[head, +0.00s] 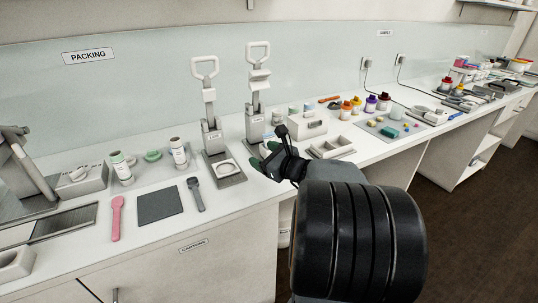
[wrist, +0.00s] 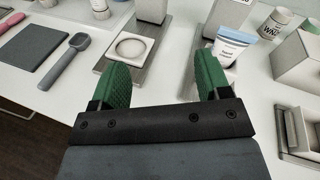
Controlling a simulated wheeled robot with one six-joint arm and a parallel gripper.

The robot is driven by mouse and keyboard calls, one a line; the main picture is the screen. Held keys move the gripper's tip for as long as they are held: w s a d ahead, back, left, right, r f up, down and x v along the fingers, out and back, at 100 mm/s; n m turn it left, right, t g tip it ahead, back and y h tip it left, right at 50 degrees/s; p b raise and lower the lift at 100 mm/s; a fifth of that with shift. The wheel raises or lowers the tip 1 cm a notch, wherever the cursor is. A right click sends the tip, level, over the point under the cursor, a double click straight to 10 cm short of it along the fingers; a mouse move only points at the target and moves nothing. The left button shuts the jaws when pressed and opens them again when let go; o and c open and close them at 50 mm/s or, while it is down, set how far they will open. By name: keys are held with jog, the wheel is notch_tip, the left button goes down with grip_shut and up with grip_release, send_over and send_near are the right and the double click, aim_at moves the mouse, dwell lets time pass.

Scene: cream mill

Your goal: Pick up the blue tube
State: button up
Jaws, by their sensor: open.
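A pale tube with a blue band along its top (wrist: 238,38) stands upright in the wrist view, by the base of the right-hand press. It is just beyond and to the right of my right finger, which hides part of its lower side. In the head view a small bluish patch behind my gripper may be this tube, but I cannot tell. My gripper (wrist: 163,78) has its two green fingers wide apart with nothing between them. In the head view my gripper (head: 268,158) is over the counter, in front of the right-hand press.
The left press (head: 210,140) and right press (head: 254,118) stand close by. A white block holder (head: 307,127) and a divided tray (head: 332,147) are to the right. A grey scoop (head: 195,194) and dark mat (head: 159,205) lie left on the counter.

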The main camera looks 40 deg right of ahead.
jog(key=d+m+t+h, duration=0.2)
jog(key=d+m+h, duration=0.25)
jog(key=d, duration=0.25)
jog(key=shift+m, duration=0.75)
jog(key=shift+w+d, duration=0.4)
jog(key=shift+w, duration=1.7)
jog(key=shift+w+d, duration=0.45)
jog(key=shift+w, duration=1.65)
jog(key=shift+w+d, duration=0.4)
jog(key=shift+w, duration=1.7)
grip_shut()
